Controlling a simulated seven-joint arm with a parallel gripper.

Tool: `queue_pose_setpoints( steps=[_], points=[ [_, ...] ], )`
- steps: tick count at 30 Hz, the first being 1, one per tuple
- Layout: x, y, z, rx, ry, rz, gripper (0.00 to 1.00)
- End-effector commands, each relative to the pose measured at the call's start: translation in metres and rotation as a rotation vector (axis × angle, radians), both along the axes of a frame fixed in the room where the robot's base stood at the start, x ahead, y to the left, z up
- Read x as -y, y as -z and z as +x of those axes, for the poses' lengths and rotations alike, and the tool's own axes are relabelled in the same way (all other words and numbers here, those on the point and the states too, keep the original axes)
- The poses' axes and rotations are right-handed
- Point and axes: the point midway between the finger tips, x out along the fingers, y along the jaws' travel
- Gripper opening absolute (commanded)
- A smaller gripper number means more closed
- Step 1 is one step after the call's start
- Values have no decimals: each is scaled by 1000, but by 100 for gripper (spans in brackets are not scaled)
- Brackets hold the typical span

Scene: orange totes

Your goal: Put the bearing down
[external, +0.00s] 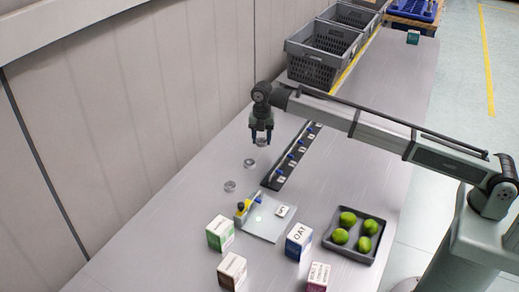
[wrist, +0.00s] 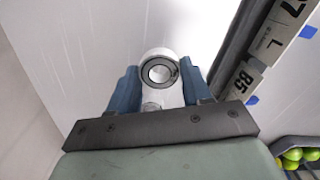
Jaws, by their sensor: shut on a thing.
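My gripper (external: 261,139) is above the table, to the left of the dark strip. It is shut on a bearing (external: 262,143), a small silvery ring. In the wrist view the bearing (wrist: 160,72) sits between the blue fingers of my gripper (wrist: 160,85), with its dark-rimmed bore facing the camera. Two more round metal bearings lie on the table in the external view, one (external: 249,163) just below my gripper in the picture and one (external: 230,186) farther down and left. I cannot tell the exact height of the held bearing above the table.
A dark strip (external: 290,158) with labels and blue marks runs beside my gripper. A light plate (external: 266,224) with a yellow-blue item, several small boxes (external: 220,233) and a tray (external: 372,222) of green fruit stand nearer. Grey crates (external: 322,55) stand at the back. The table left of the strip is mostly clear.

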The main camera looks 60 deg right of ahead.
Motion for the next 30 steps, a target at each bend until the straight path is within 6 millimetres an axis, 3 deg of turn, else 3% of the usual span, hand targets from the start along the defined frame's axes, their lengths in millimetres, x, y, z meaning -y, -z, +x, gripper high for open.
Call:
queue_pose_setpoints(
  steps=[9,21,22,30],
  points=[
    [0,33,0,-1,0,0,16],
    [0,37,0,-1,0,0,16],
    [0,36,0,0,0,0,51],
    [0,36,0,0,0,0,74]
  ],
)
